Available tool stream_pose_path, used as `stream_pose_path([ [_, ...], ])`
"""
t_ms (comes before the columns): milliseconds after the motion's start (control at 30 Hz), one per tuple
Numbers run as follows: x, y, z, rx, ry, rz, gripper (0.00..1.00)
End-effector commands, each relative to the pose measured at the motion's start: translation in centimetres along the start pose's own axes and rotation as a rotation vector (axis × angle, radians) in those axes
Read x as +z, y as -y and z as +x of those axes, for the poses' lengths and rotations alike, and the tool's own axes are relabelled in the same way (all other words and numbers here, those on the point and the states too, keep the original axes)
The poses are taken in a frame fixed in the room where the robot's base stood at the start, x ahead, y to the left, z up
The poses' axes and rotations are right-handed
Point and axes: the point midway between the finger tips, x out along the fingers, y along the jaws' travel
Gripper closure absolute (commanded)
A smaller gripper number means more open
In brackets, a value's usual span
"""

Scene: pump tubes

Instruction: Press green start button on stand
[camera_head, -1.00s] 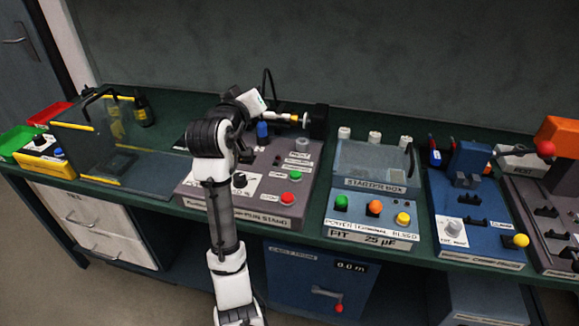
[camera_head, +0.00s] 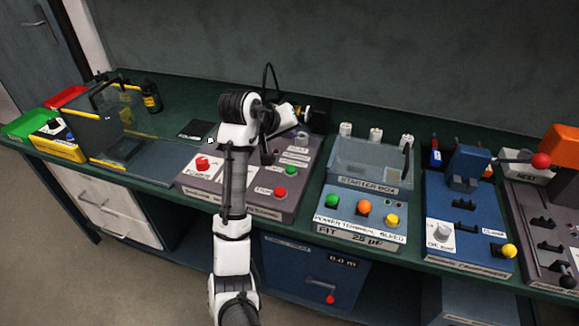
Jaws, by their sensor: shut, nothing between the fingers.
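The stand (camera_head: 228,199) is a grey console left of the bench's middle. A small green button (camera_head: 289,170) sits on its right part, close to a pale label. A larger red button (camera_head: 279,193) lies in front of it. My arm reaches across the stand from the front. My dark gripper (camera_head: 268,158) points down over the stand, a little left of and behind the green button. It looks apart from the button, but its height above the panel is hard to judge. It is shut and empty. My arm hides part of the stand's middle.
A red knob (camera_head: 203,163) stands on the stand's left. The starter box (camera_head: 372,163), right of the stand, has another green button (camera_head: 333,200), beside orange and yellow ones. A clear box (camera_head: 93,118) is at left. A cable rises behind my wrist.

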Motion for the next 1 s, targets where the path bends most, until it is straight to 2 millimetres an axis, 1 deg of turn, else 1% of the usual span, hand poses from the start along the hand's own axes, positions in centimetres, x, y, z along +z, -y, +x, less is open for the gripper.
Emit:
stream_pose_path([
  [267, 0.0, 0.1, 0.1, 0.001, -0.002, 0.0, 1.0],
  [433, 0.5, 0.6, 0.7, 0.0, -0.003, 0.0, 1.0],
  [567, 1.1, 1.3, 1.6, 0.0, -0.004, -0.001, 1.0],
  [900, 3.4, 3.6, 4.8, 0.001, -0.004, -0.001, 1.0],
  [1000, 3.9, 3.9, 5.4, 0.002, -0.002, -0.002, 1.0],
])
